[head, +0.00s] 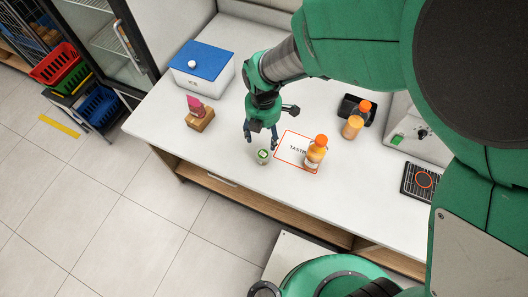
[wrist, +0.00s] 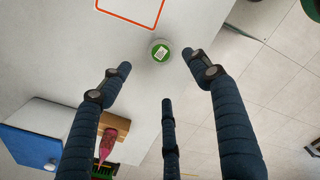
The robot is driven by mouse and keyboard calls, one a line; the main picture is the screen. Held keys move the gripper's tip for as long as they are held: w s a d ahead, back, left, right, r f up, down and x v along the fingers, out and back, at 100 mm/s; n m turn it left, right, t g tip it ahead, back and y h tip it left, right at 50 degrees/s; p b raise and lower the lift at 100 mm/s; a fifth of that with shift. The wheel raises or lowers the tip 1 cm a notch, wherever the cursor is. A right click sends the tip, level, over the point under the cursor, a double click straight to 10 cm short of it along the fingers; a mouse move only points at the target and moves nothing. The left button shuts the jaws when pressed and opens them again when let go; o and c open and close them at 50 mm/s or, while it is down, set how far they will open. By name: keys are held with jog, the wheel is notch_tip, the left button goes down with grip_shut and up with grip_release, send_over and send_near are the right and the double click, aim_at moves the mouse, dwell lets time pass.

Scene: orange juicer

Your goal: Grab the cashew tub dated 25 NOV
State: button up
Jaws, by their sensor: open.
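A small tub (head: 263,156) with a green lid and a pale label stands upright on the white counter, left of the tasting mat. In the wrist view the tub's lid (wrist: 161,51) is seen from above, just beyond my spread fingers. Its printed date is too small to read. My gripper (head: 262,136) is open and empty, pointing down, above and slightly behind the tub. In the wrist view my gripper (wrist: 160,75) shows three dark fingers, apart from the tub.
An orange-capped juice bottle (head: 316,152) stands on the red-outlined mat (head: 290,137); another bottle (head: 353,124) is behind it. A blue-lidded white box (head: 201,69) and a wooden block (head: 200,119) with a pink item are left. The counter's front edge is close to the tub.

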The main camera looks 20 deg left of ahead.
jog(key=b, duration=0.2)
send_over(263, 154)
jog(key=shift+w+f, duration=0.15)
jog(key=shift+f, duration=2)
jog(key=shift+w+f, duration=0.1)
jog(key=shift+f, duration=2)
jog(key=shift+s+f+b, duration=0.15)
jog(key=shift+f+b, duration=0.3)
jog(key=shift+f, duration=2.2)
jog(key=c, duration=1.1)
